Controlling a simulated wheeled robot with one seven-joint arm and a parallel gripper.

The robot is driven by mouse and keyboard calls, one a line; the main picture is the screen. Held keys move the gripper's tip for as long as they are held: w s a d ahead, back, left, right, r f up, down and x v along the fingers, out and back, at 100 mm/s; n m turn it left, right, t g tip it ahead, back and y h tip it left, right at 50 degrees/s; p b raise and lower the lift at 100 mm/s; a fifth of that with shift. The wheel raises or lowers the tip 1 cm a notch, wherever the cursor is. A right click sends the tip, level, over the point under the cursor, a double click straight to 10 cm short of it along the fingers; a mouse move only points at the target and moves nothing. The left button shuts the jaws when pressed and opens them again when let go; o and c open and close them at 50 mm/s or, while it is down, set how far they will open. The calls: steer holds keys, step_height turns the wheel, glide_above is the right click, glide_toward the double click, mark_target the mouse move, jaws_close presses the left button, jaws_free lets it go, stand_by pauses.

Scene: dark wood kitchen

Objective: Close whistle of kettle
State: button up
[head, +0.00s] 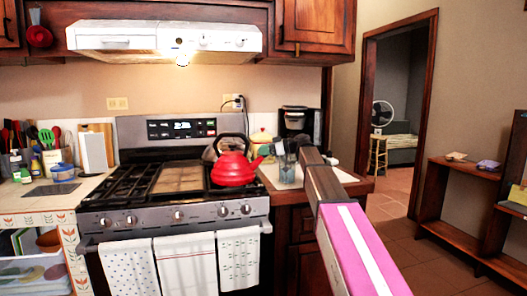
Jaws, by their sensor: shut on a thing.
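The red kettle (233,170) stands upright on the right side of the stove top. Its black handle (232,137) arches over the lid. Its spout points right, toward the counter. The whistle at the spout tip is too small to tell open from closed. My arm (350,235) reaches from the lower right toward the counter, and its far visible end is to the right of the kettle. I cannot make out my gripper's fingers, so their place relative to the kettle does not show.
A glass jar with utensils (287,172) stands on the counter right of the kettle, before a black coffee maker (299,122). The range hood (165,37) hangs above the stove (176,215). The stove's left burners are clear.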

steer(key=shift+y, duration=0.4)
steer(key=shift+f, duration=0.1)
steer(key=o, duration=0.6)
steer(key=s+d+r, duration=0.1)
steer(key=d, duration=0.9)
steer(key=shift+s+d+r, duration=0.15)
steer(key=shift+s+d, duration=0.15)
steer(key=shift+d, duration=0.05)
